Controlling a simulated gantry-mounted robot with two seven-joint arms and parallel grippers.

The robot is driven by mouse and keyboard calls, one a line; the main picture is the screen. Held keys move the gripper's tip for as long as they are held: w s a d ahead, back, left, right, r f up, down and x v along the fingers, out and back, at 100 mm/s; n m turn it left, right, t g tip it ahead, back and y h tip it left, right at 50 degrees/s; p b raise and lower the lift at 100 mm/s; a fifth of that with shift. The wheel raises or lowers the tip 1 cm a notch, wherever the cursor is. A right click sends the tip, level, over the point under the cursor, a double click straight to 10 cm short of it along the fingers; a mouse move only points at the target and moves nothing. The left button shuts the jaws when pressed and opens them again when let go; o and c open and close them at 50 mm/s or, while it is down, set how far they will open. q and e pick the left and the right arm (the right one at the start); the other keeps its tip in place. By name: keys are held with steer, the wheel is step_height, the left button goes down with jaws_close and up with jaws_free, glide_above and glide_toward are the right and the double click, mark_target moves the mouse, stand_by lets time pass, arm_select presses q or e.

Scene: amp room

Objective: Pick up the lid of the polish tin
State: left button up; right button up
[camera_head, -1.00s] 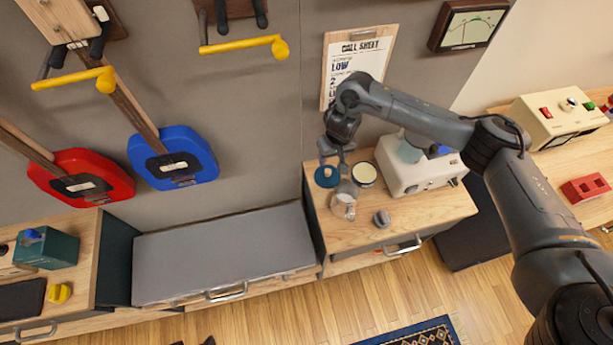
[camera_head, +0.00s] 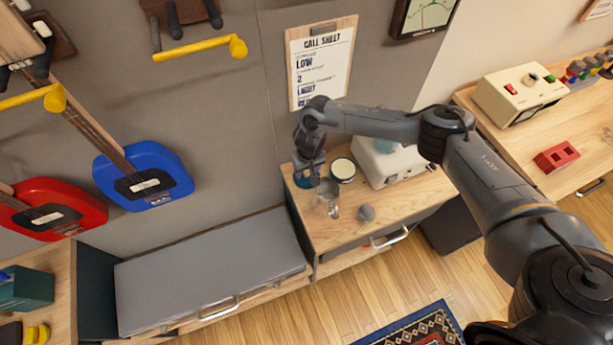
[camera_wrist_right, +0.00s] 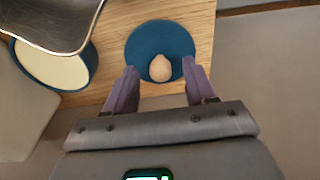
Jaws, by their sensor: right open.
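The lid is a dark blue disc with a pale wooden knob (camera_wrist_right: 160,67), lying flat on the wooden cabinet top in the right wrist view. In the head view the blue lid (camera_head: 302,183) is partly hidden by my right gripper. The open polish tin (camera_head: 343,169), blue with cream contents, stands beside it; it also shows in the right wrist view (camera_wrist_right: 58,72). My right gripper (camera_wrist_right: 160,76) is open and empty. In the right wrist view its fingers appear on either side of the knob; I cannot tell their exact height above the lid. My left gripper is out of view.
A shiny metal mug (camera_head: 328,201) stands close to the lid and gripper. The wall with a call sheet (camera_head: 320,65) rises behind. The cabinet's front is clear.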

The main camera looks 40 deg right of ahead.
steer(key=shift+w+f, duration=0.1)
steer(key=shift+f, duration=0.45)
steer(key=shift+c, duration=0.3)
jaws_close()
